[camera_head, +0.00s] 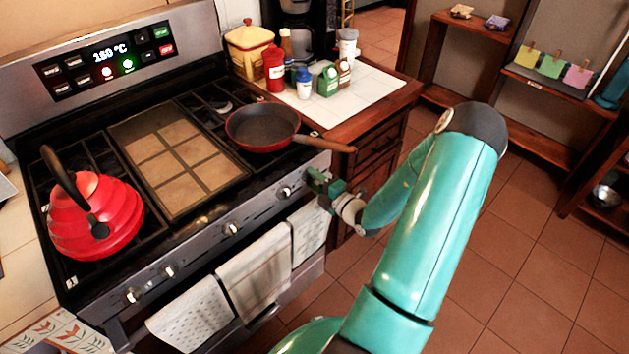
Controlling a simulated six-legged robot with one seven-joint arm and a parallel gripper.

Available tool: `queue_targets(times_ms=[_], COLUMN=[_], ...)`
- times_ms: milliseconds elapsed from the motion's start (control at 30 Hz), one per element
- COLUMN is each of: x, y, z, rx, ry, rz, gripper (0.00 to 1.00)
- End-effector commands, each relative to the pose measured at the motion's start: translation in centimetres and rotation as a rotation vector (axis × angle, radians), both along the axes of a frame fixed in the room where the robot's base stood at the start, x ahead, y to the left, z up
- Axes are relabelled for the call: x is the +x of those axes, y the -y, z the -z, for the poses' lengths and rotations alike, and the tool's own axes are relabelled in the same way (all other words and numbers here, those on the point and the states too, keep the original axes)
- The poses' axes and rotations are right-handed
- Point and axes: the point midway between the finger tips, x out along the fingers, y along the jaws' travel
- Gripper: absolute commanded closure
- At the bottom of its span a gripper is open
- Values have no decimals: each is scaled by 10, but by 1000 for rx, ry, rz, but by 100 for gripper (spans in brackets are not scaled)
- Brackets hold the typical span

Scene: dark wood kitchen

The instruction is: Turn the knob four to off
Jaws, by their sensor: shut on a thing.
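The stove (215,225) has a row of knobs along its front edge. A left-end knob (133,295), a second knob (168,271), a middle knob (231,229) and a knob right of the middle (285,192) show clearly. My gripper (315,178) is at the right end of this front panel, shut on what appears to be the right-end knob. The gripper hides that knob, so its turn angle cannot be seen. No knob number is readable.
A red kettle (95,222) stands on the left burners. A red pan (262,128) sits at the right, its wooden handle (325,144) reaching out just above my gripper. Towels (253,275) hang below the knobs. Bottles stand on the counter (365,92). The floor at right is clear.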

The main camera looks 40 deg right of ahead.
Motion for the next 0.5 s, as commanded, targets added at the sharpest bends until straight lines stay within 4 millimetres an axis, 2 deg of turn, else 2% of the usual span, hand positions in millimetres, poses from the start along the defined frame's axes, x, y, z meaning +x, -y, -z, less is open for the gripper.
queue_targets(times_ms=[300,333,400,500], x=[0,0,0,0], y=[-1,-1,-1,0], z=[-1,-1,-1,-1], rx=[2,2,1,1], ry=[2,2,2,2], rz=[-2,-2,-2,-1], gripper=[80,52,38,37])
